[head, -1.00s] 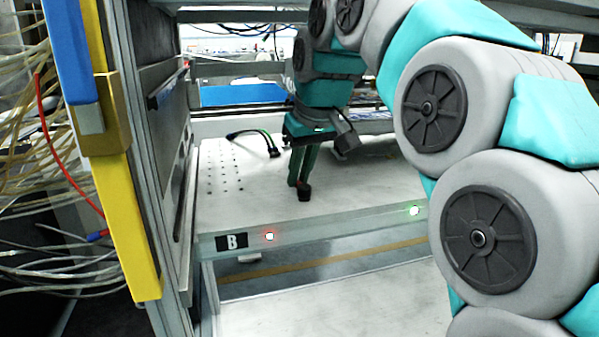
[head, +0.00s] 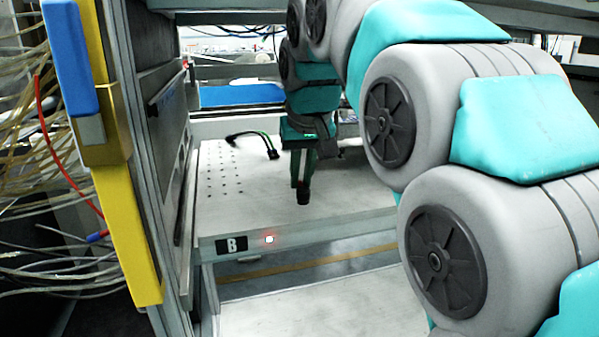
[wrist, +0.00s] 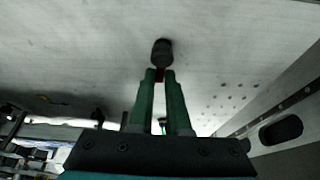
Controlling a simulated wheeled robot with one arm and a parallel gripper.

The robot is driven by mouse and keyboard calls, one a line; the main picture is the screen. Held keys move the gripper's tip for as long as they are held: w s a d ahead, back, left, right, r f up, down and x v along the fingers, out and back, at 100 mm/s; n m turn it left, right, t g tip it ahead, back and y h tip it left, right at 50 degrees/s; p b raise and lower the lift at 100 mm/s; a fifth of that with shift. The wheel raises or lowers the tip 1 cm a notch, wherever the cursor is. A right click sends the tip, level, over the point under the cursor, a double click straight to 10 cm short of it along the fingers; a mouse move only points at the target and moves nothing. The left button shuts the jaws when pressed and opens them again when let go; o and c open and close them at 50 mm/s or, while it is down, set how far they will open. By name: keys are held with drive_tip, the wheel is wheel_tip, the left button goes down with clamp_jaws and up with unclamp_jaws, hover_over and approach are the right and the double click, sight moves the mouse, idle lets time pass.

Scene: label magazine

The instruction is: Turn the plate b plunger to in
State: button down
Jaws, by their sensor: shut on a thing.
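The plate b plunger shows as a dark knob (head: 303,198) at the front part of the pale plate (head: 240,205), in the head view. In the wrist view the knob (wrist: 162,52) sits just beyond my fingertips. My gripper (head: 301,184) points down from above with its green fingers close together. It is shut on the plunger, and the wrist view shows the fingertips (wrist: 160,76) meeting at its near side. The knob's exact turn position cannot be told.
A metal upright and a yellow and blue post (head: 120,200) stand at the left, with loose wires beyond. A lower shelf (head: 320,300) lies below the rail. My arm fills the right.

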drive_tip(key=m+h+p, duration=0.1)
drive_tip(key=m, duration=0.2)
drive_tip(key=d+m+h+p, duration=0.1)
drive_tip(key=m, duration=0.2)
drive_tip(key=shift+r+m+h, duration=0.1)
drive_tip(key=shift+m+h, duration=0.2)
drive_tip(key=m, duration=0.2)
drive_tip(key=m+g+h+p, duration=0.1)
drive_tip(key=m+p, duration=0.1)
drive_tip(key=m, duration=0.1)
drive_tip(key=shift+s+d+m+h, duration=0.25)
drive_tip(key=shift+d+m+h, duration=0.05)
drive_tip(key=shift+h, duration=0.1)
drive_tip(key=shift+g, duration=0.3)
drive_tip(key=c, duration=0.9)
unclamp_jaws()
